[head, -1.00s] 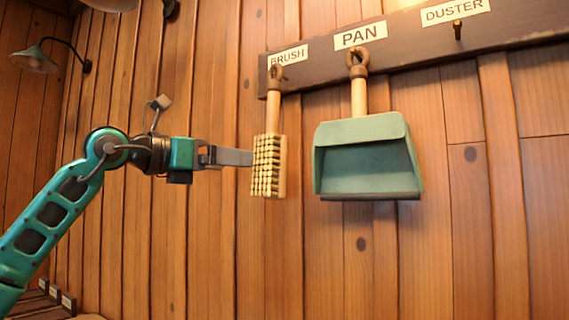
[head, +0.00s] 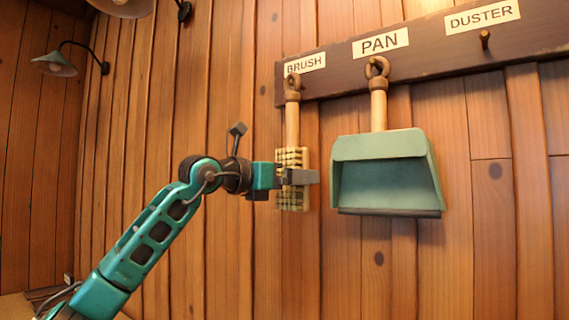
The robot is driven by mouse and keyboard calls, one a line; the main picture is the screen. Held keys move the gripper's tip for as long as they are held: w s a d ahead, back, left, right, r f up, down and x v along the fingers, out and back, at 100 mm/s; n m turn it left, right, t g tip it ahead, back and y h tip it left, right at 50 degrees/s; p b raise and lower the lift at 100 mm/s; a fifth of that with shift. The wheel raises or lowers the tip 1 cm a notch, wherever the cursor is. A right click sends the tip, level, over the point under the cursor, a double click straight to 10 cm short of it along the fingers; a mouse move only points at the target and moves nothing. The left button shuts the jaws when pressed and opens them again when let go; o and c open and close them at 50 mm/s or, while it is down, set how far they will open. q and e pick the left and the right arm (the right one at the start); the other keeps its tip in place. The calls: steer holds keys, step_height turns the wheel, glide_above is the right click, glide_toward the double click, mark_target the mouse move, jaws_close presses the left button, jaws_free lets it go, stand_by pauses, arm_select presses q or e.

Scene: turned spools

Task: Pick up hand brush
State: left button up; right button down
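The hand brush (head: 292,125) hangs upright on the wall below the BRUSH label, its wooden handle up and its pale bristle head down. My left gripper (head: 311,177) reaches in from the left, its fingers level across the middle of the bristle head and their tips just past its right edge. The fingers hide part of the bristles. They are seen side-on, so I cannot tell whether they are closed on the head or only in front of or around it. My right gripper is out of view.
A green dustpan (head: 385,160) hangs close to the right of the brush, below the PAN label. The dark peg rail (head: 430,48) runs above both, with an empty peg (head: 485,38) under DUSTER. A wall lamp (head: 54,64) is at upper left.

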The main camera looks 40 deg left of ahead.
arm_select(q)
steer(key=shift+w+d, duration=0.1)
steer(key=shift+w, duration=0.4)
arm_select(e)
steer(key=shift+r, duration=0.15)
arm_select(q)
steer(key=c, duration=1.3)
steer(key=shift+o, duration=0.2)
steer(key=shift+r, duration=0.1)
steer(key=shift+s, duration=0.1)
